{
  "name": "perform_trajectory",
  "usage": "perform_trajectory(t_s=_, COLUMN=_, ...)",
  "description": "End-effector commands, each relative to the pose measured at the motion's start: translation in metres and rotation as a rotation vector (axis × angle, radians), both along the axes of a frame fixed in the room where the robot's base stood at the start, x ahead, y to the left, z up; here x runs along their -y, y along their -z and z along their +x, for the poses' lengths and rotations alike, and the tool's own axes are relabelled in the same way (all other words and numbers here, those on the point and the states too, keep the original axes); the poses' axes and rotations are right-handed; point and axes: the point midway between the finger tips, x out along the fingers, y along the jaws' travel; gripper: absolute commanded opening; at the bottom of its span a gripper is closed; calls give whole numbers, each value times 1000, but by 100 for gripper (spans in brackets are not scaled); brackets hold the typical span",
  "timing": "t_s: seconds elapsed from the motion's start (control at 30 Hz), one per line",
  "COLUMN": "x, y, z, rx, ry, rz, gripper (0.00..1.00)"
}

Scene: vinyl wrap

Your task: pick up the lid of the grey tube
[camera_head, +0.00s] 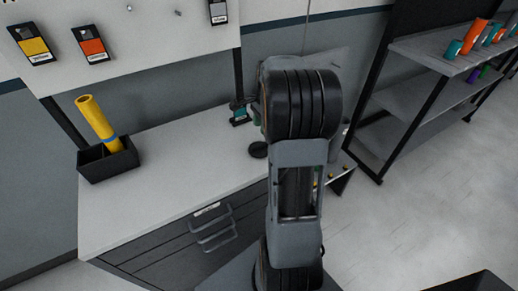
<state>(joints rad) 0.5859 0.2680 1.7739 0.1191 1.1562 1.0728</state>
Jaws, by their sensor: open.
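No grey tube can be made out; my arm covers the right part of the bench. My gripper is not clearly seen, as my own arm links stand in front of that area.
A black box (107,163) holding a yellow roll (96,117) stands at the bench's left end. A small dark and teal object (239,115) is at the back. The workbench (170,162) is clear between them. A shelf rack (435,98) with coloured rolls stands right.

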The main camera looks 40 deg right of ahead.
Motion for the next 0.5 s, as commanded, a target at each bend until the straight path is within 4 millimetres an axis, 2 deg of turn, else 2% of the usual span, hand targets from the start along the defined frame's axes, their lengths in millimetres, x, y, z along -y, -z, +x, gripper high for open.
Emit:
perform_trajectory(t_s=0.13, x=-3, y=22, z=0, rx=-3, ry=-1, rz=1, gripper=40)
perform_trajectory(t_s=0.5, x=-6, y=48, z=0, rx=-2, ry=-3, rz=1, gripper=40)
